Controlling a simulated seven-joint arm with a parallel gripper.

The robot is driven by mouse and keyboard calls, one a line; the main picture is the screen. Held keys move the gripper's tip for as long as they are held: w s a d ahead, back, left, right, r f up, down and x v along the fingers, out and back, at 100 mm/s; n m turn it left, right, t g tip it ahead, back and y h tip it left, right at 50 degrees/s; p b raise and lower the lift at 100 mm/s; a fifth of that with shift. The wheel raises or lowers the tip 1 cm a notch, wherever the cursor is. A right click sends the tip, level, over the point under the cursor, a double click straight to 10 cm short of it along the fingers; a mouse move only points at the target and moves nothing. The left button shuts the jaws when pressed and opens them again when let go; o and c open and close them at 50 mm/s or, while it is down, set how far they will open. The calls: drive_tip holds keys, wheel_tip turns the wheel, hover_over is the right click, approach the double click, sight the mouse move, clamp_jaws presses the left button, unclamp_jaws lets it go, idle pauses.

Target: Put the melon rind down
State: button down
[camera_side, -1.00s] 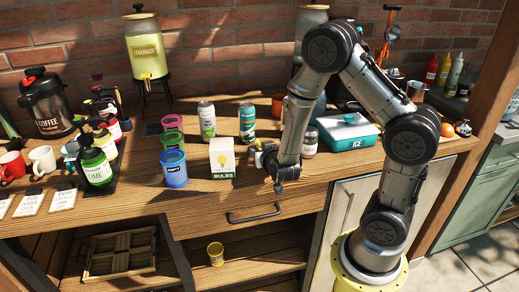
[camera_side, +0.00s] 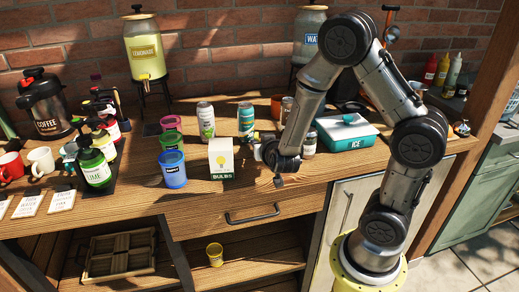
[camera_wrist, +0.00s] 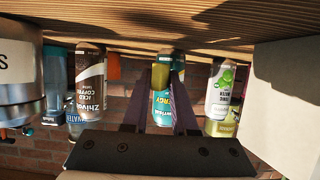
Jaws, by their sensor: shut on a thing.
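My gripper (camera_side: 259,143) is low over the wooden counter (camera_side: 240,197), to the right of the bulbs box (camera_side: 221,159), with its fingers aimed toward the back. In the wrist view its dark fingers (camera_wrist: 172,82) are closed on a small yellow-green piece, which looks like the melon rind (camera_wrist: 178,76). A bit of yellow-green also shows at the fingertips in the side view. Most of the piece is hidden, and I cannot tell whether it touches the counter.
A teal can (camera_side: 246,121) stands just beyond my fingertips, with a white-green can (camera_side: 206,121) to its left. A blue ICE box (camera_side: 346,134) is to the right.

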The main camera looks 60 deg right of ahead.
drive_tip(key=s+a+r, duration=0.2)
drive_tip(key=s+r, duration=0.3)
drive_tip(key=s, duration=0.2)
drive_tip(key=s+a+r, duration=0.3)
drive_tip(key=s+r, duration=0.2)
drive_tip(key=s, duration=0.1)
drive_tip(key=w+a+r+n+t+y, duration=0.2)
drive_tip(key=w+r, duration=0.3)
drive_tip(key=w, duration=0.5)
drive_tip(key=w+a+n+t+y, duration=0.2)
drive_tip(key=w+a+n+y, duration=0.5)
drive_tip(key=w+a, duration=0.1)
drive_tip(key=shift+w+a, duration=0.35)
drive_tip(key=shift+a, duration=0.35)
drive_tip(key=shift+r, duration=0.2)
